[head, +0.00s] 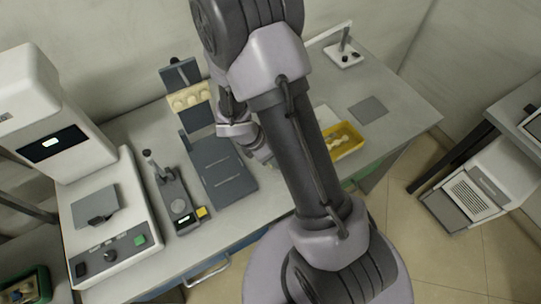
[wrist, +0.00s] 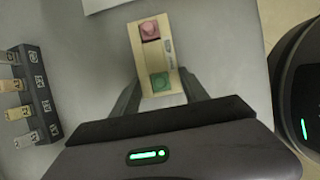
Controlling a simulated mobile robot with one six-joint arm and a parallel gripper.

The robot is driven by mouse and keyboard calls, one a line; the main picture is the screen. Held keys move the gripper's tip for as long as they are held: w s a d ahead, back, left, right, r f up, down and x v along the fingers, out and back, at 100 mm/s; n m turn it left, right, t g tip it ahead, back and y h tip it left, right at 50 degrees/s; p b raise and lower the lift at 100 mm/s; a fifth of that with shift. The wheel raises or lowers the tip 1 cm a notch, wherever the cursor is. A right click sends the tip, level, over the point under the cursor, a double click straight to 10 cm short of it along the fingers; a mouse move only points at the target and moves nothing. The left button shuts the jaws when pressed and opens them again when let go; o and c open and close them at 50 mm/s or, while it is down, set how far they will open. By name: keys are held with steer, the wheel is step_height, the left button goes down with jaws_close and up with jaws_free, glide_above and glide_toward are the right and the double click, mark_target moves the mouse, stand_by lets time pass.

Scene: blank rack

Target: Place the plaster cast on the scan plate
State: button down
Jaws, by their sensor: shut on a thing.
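My gripper (wrist: 160,92) is shut, with its two dark fingers on either side of a flat cream block (wrist: 148,72) bearing a pink square and a green square. I cannot tell if this block is the plaster cast. In the head view my arm largely hides the gripper and the block. Pale, irregular cast-like pieces (head: 343,138) lie in a yellow tray (head: 355,153) right of my arm. A grey plate (head: 88,201), possibly the scan plate, lies on the white machine (head: 70,238) at the left, with a small dark piece on it.
A dark flat tray (head: 222,172) lies in the middle, with a rack of round cream pieces (head: 190,98) behind. A labelled tab rack (wrist: 38,90) is left of my gripper. A grey mat (head: 369,110) lies far right.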

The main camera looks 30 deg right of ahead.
steer(key=c, duration=0.6)
jaws_free()
